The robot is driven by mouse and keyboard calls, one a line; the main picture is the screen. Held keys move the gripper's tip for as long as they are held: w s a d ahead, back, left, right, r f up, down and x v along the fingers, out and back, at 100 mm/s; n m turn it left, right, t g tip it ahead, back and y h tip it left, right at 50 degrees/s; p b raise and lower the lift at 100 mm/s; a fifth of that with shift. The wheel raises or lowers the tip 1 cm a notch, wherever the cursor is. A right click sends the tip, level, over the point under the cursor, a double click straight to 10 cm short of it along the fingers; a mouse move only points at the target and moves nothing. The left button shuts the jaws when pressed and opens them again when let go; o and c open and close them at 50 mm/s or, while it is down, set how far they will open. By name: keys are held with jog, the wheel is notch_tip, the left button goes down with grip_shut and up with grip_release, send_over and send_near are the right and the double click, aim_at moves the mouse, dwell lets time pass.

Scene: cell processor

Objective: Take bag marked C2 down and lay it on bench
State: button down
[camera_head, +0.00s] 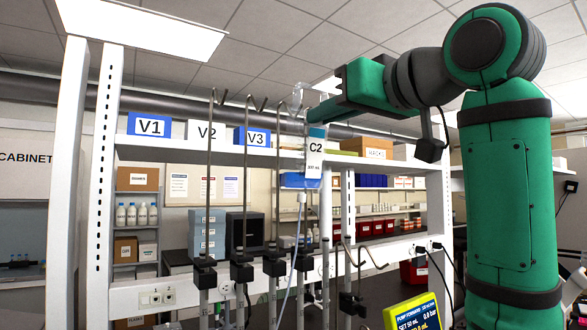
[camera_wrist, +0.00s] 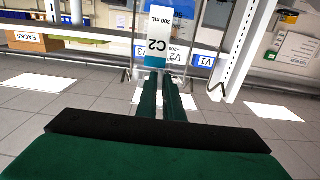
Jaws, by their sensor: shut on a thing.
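The bag marked C2 (camera_head: 314,158) has a white label with a teal band. It hangs upright in the head view, in front of the shelf, with a thin pale tube (camera_head: 293,262) running down from it. My gripper (camera_head: 312,110) reaches in from the right and is shut on the bag at its top. In the wrist view the C2 bag (camera_wrist: 157,38) appears upside down just beyond the fingertips of my gripper (camera_wrist: 165,76). I cannot tell whether the bag's top still touches a pole hook. The bench surface is mostly hidden.
Several hooked metal poles (camera_head: 247,180) with black clamps stand left of the bag. A shelf (camera_head: 190,152) behind carries signs V1 (camera_head: 149,125), V2 (camera_head: 206,131) and V3 (camera_head: 257,137). A yellow pump display (camera_head: 412,312) sits low in front. White uprights (camera_head: 104,160) frame the rack.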

jog(key=v, duration=0.4)
jog(key=shift+s+r, duration=0.1)
dwell(0.5)
